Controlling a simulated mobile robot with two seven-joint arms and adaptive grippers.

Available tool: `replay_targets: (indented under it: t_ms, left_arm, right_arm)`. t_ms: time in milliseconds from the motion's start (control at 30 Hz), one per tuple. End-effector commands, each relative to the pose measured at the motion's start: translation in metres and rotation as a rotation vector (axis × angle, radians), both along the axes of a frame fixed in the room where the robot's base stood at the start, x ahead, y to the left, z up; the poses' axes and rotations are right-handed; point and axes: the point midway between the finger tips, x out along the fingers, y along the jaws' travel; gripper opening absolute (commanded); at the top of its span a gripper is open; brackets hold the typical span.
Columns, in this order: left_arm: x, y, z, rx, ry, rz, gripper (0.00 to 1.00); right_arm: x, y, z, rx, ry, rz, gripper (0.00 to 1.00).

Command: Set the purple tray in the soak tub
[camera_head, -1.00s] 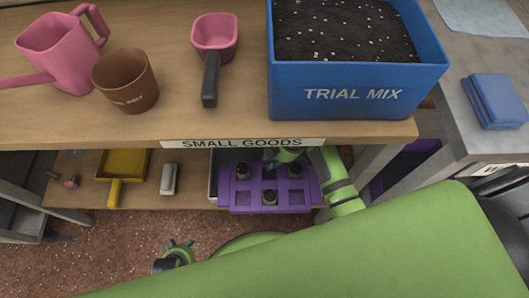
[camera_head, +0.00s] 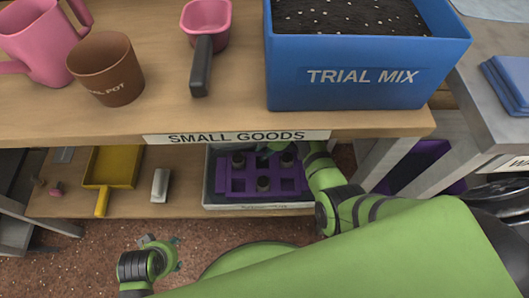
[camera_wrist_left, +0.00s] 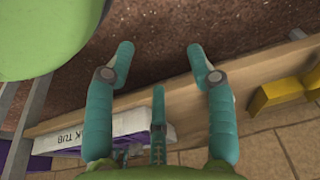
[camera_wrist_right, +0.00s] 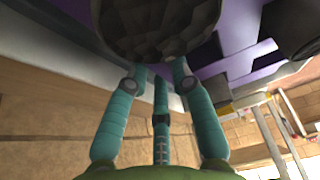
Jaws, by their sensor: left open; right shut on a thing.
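The purple tray (camera_head: 250,185) sits within the walls of the white soak tub (camera_head: 258,206) on the lower shelf. Several of its holes show, with dark plugs (camera_head: 264,184) in some. I cannot tell if its underside touches the tub floor. My right gripper (camera_head: 281,147) is at the tray's back edge, shut on it. In the right wrist view a dark, rough plug end (camera_wrist_right: 158,30) hangs close before the fingertips and hides part of the purple tray (camera_wrist_right: 240,30). My left gripper (camera_head: 174,254) is open and empty in front of the shelf, left of the tub.
On the lower shelf, left of the tub, are a grey-white block (camera_head: 160,185) and a yellow dustpan (camera_head: 112,168). The upper shelf (camera_head: 180,118) overhangs the tub and holds a blue soil bin (camera_head: 365,80), a pink scoop (camera_head: 208,22), a brown pot (camera_head: 107,70) and a pink can (camera_head: 40,45).

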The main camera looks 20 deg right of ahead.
Motion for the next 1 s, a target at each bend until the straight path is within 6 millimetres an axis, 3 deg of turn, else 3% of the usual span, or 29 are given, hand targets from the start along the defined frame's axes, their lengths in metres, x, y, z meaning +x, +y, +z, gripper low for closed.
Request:
replay_targets:
  t_ms: [400, 433, 500, 933, 1000]
  left_arm:
    - [0.001, 0.0, 0.007, 0.0, -0.004, 0.001, 0.55]
    - [0.001, 0.0, 0.008, 0.0, -0.006, 0.001, 0.55]
    - [0.001, 0.0, 0.008, 0.0, -0.005, 0.001, 0.55]
    - [0.002, 0.0, 0.01, -0.001, -0.012, 0.001, 0.55]
    - [-0.001, 0.001, -0.003, 0.001, 0.007, -0.001, 0.55]
  right_arm:
    - [0.0, 0.0, -0.005, 0.001, -0.001, 0.0, 0.0]
    - [0.0, 0.0, -0.006, 0.0, 0.0, 0.0, 0.28]
    - [0.0, 0.0, -0.006, 0.0, 0.0, 0.0, 0.47]
    - [0.0, -0.001, 0.0, -0.001, -0.001, 0.0, 0.47]
    - [-0.001, -0.004, 0.005, -0.001, -0.002, -0.001, 0.47]
